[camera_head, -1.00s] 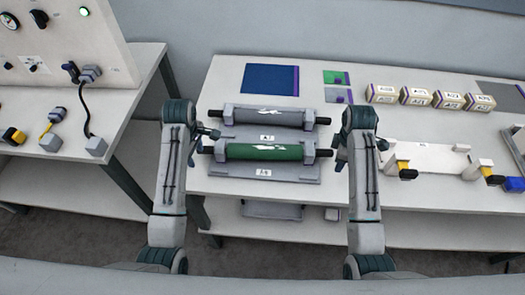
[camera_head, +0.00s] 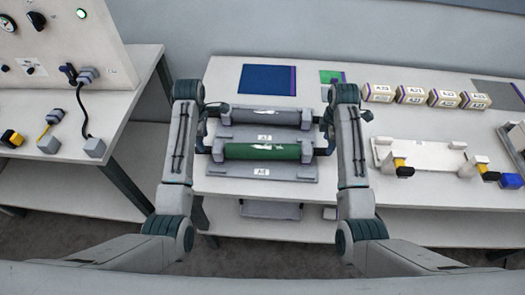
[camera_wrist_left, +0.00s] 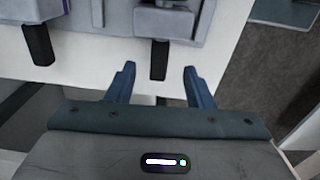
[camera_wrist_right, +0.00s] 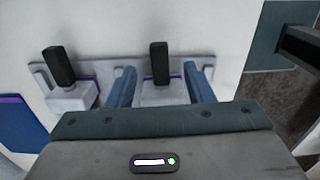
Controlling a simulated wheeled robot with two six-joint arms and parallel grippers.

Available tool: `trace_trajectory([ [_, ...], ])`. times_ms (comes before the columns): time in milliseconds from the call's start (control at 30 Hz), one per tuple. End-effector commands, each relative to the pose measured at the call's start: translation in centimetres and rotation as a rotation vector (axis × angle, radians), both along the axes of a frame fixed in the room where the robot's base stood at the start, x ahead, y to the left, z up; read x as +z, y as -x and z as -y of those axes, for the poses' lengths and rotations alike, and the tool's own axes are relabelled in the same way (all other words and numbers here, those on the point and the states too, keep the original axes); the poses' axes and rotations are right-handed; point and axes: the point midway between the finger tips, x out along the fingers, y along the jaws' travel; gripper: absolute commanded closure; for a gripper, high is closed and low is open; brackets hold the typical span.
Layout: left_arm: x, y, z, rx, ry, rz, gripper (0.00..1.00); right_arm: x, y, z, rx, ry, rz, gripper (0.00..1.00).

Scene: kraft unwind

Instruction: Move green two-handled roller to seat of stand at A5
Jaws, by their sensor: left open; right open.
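The green roller (camera_head: 262,152) has a dark handle at each end and lies level in a grey cradle (camera_head: 262,173) near the table's front edge. My left gripper (camera_wrist_left: 160,80) is open over the left end; the roller's black left handle (camera_wrist_left: 159,60) shows just ahead, between the fingers' lines. My right gripper (camera_wrist_right: 160,82) is open at the right end; the black right handle (camera_wrist_right: 159,62) shows between its fingers. Neither gripper holds anything. A white stand (camera_head: 425,155) with yellow-and-black parts is at the right; its label cannot be read.
A grey roller (camera_head: 265,115) lies in another cradle just behind the green one. A blue mat (camera_head: 267,79), a green mat (camera_head: 331,76) and several labelled boxes (camera_head: 411,94) lie farther back. A control panel (camera_head: 60,50) stands on the left table.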

Motion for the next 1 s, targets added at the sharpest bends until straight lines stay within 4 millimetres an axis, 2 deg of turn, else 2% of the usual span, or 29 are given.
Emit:
trace_trajectory([
  [200, -4.1, 0.1, 0.0, 0.0, -0.001, -0.003, 0.53, -4.1, 0.1, 0.0, 0.0, 0.001, -0.003, 0.53],
  [400, -6.4, 0.0, 0.0, 0.0, -0.001, 0.0, 0.53, -6.4, 0.0, 0.0, 0.0, 0.0, 0.0, 0.53],
  [567, -7.1, 0.0, 0.0, 0.0, 0.0, 0.001, 0.53, -7.1, 0.0, 0.0, -0.001, 0.0, 0.001, 0.53],
  [833, -7.2, 0.0, 0.0, 0.0, 0.0, 0.001, 0.53, -7.2, 0.0, 0.0, -0.001, 0.0, 0.001, 0.53],
  [1000, -7.1, 0.0, 0.0, 0.0, 0.0, 0.001, 0.86, -7.2, 0.0, 0.0, -0.001, 0.0, 0.001, 0.86],
])
